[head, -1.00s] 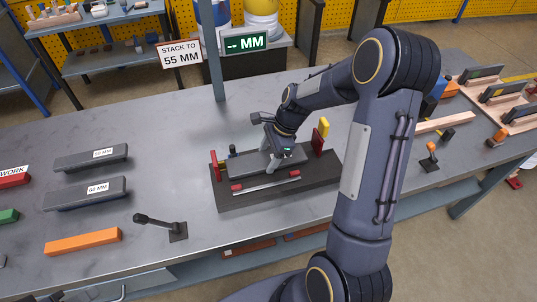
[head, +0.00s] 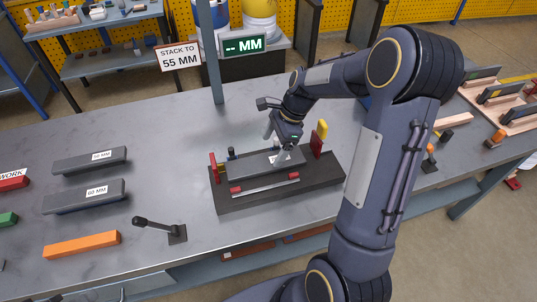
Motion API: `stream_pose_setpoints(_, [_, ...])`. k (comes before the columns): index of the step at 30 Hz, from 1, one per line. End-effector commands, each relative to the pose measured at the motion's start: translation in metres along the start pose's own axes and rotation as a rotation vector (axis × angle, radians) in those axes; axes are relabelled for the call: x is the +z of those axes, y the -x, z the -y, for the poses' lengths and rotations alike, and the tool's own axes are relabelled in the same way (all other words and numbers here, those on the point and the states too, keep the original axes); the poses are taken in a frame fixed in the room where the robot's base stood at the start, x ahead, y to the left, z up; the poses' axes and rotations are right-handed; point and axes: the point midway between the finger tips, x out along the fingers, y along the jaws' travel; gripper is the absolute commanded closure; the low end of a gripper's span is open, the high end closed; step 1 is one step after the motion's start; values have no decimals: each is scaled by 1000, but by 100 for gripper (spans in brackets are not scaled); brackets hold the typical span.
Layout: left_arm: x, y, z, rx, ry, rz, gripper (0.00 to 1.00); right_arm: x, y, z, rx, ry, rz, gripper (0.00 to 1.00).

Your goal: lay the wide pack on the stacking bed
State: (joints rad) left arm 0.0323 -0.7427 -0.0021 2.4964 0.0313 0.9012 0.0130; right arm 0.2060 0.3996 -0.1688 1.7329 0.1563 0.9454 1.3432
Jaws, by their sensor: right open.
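The stacking bed (head: 315,180) is a dark plate on the bench with red end posts and a yellow handle. A grey pack (head: 240,165) with a white label lies lengthwise on the bed, behind the thin metal bar. I cannot read its label. My right gripper (head: 277,141) is open just above the right part of this pack, its fingers apart. The near finger hides a little of the pack; I cannot tell whether it touches. My left gripper is not in view.
Two grey labelled packs (head: 90,160) (head: 84,197) lie at the left. An orange bar (head: 82,245) and a black lever (head: 160,226) lie nearer. Wooden racks (head: 505,100) stand at the right. The bench behind the bed is clear.

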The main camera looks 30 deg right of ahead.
Motion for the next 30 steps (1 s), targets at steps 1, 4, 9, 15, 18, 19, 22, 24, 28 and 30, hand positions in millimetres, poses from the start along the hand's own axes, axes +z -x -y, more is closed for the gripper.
stream_pose_setpoints(1, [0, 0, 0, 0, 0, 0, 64, 0, 13, 1, -6, 0, -1, 15])
stream_pose_setpoints(4, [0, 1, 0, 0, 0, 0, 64, 0, 34, 1, -5, -1, 0, 15])
stream_pose_setpoints(9, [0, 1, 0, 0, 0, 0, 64, 0, 58, 0, -1, -2, 0, 15])
stream_pose_setpoints(15, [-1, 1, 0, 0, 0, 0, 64, 7, 77, -10, -20, 71, 5, 15])
stream_pose_setpoints(18, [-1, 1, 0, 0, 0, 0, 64, 23, 94, -37, -68, 258, 10, 15])
stream_pose_setpoints(19, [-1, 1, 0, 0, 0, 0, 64, 29, 99, -48, -88, 338, 10, 15])
stream_pose_setpoints(22, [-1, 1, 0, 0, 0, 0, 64, 50, 113, -94, -163, 655, -12, 15])
stream_pose_setpoints(24, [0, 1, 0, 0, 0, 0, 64, 62, 116, -128, -217, 888, -46, 15])
stream_pose_setpoints(28, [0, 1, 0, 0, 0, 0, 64, 74, 109, -181, -292, 1275, -136, 15])
stream_pose_setpoints(30, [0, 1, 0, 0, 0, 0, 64, 77, 102, -202, -318, 1438, -187, 15])
